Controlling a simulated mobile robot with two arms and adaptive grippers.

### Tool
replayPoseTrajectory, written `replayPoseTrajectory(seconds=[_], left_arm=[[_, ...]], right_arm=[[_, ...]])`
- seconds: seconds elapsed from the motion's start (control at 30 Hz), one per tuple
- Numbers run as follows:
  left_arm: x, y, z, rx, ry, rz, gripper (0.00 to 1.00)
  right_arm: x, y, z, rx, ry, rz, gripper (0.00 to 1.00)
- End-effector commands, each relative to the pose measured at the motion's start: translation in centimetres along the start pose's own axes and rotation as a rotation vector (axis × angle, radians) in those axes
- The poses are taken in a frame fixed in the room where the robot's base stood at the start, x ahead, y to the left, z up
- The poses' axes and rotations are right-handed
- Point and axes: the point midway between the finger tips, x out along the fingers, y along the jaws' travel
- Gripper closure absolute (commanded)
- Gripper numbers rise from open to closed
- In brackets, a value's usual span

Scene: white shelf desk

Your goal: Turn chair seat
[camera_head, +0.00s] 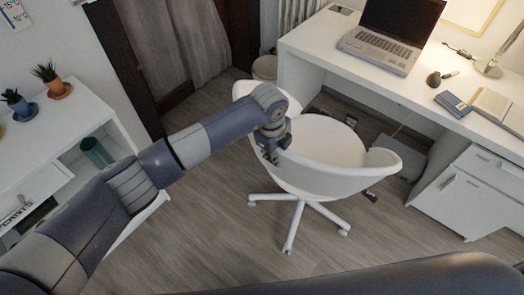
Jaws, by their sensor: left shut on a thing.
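A white swivel chair (325,172) with a curved shell seat and a white star base on castors stands on the wood floor in front of the desk. My left arm reaches in from the left. My left gripper (273,155) is at the left part of the chair's curved rim and is shut on it. The arm and gripper cover part of that rim. My right gripper is not in view; a dark arm link of mine crosses the bottom edge.
A white desk (325,35) with a laptop (388,36), notebooks and a lamp stands behind the chair. A drawer cabinet (466,205) is at right. A white shelf (50,125) with potted plants is at left. A bin (265,67) stands beside the desk. Floor in front is clear.

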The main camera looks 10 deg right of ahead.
Motion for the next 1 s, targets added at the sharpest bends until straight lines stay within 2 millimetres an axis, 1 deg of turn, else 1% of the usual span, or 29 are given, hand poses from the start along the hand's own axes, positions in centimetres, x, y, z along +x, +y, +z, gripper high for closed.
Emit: replayPoseTrajectory(seconds=[0.2, 0.53, 0.57, 0.6, 0.63, 0.67, 1.0], left_arm=[[0.16, -0.15, -0.86, -0.017, -0.002, 0.011, 1.0], [0.16, -0.16, -0.98, -0.019, 0.001, 0.011, 1.0], [0.16, -0.16, -0.98, -0.018, 0.001, 0.011, 0.79], [0.17, -0.17, -0.97, -0.018, 0.001, 0.011, 0.7], [0.16, -0.18, -0.97, -0.018, 0.001, 0.01, 0.63], [0.16, -0.2, -0.97, -0.018, 0.001, 0.009, 0.6], [-0.06, -0.37, -0.96, -0.016, 0.0, 0.003, 0.6]], right_arm=[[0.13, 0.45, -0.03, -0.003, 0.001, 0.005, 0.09], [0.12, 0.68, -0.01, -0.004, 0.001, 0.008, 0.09], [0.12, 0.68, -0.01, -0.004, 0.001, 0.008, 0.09], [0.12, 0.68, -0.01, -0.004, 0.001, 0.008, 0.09], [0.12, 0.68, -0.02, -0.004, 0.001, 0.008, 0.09], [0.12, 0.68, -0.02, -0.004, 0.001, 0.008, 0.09], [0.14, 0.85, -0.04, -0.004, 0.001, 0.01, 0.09]])
